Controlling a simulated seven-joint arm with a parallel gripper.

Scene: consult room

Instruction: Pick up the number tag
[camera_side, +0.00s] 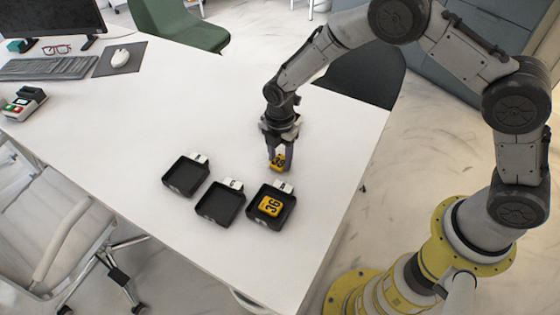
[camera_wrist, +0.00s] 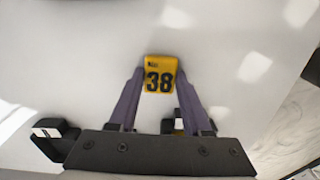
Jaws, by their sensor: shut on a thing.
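A yellow number tag with a black 38 (camera_side: 278,161) is between the fingers of my gripper (camera_side: 278,158) in the side view. In the wrist view the tag (camera_wrist: 160,75) reads 38 and sits upright between the two purple fingertips (camera_wrist: 160,82). My gripper is shut on it. The side view shows it just behind the right black tray; I cannot tell whether the tag touches the table. A second yellow tag, marked 36 (camera_side: 270,206), lies in the right black tray (camera_side: 287,217).
Two empty black trays, the middle one (camera_side: 220,205) and the left one (camera_side: 186,176), stand beside the right tray on the white table (camera_side: 150,110). Each has a small white label. A keyboard (camera_side: 55,67), mouse (camera_side: 121,57) and card terminal (camera_side: 24,102) are far left.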

